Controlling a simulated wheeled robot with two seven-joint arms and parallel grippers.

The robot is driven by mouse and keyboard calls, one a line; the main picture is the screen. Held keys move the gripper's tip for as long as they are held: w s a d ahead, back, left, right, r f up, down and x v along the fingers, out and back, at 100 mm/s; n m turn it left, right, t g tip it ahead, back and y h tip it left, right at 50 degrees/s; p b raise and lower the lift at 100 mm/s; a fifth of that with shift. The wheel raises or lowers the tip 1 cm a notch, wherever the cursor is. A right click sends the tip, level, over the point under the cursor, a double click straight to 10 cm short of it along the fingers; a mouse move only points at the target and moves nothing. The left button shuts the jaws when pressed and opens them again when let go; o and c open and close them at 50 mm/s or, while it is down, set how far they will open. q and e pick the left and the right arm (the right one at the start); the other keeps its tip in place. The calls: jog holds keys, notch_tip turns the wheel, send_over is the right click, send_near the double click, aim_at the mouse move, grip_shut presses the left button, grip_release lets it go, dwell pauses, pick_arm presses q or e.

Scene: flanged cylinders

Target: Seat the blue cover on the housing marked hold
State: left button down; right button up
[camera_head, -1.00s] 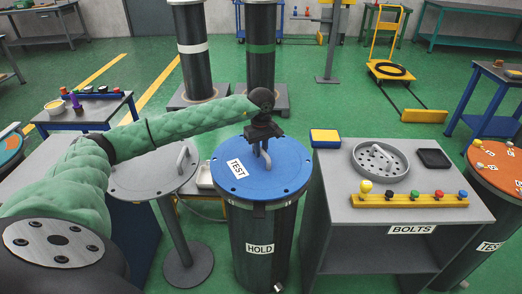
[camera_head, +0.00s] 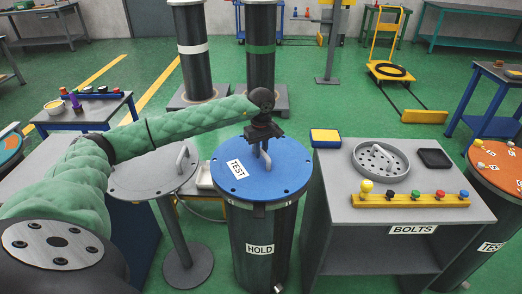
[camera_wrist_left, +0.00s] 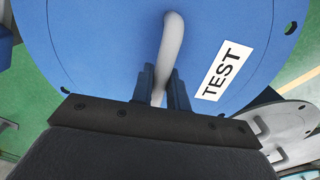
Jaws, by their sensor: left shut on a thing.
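The blue cover (camera_head: 285,178), with a white TEST label, lies level on top of the dark cylindrical housing marked HOLD (camera_head: 262,235). Its rim looks lined up with the housing's top flange; I cannot tell whether any gap is left under it. My left gripper (camera_head: 263,146) is over the cover's middle, shut on its grey handle. In the left wrist view the two fingers (camera_wrist_left: 160,92) stand on either side of the handle (camera_wrist_left: 172,40), with the blue cover (camera_wrist_left: 100,50) behind. My right gripper is not in view.
A grey round cover with a handle lies on a stand (camera_head: 150,178) at the left. The BOLTS bench (camera_head: 340,210) stands close at the right, with a yellow bolt rack (camera_head: 410,201). An orange-topped TEST cylinder (camera_head: 495,170) is at the far right.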

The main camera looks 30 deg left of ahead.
pick_arm(q)
jog(key=shift+f+b, duration=0.6)
jog(key=shift+f, duration=0.05)
dwell(0.8)
jog(key=c, duration=1.3)
grip_release()
jog(key=shift+r+p, duration=0.85)
jog(key=shift+r, duration=2.65)
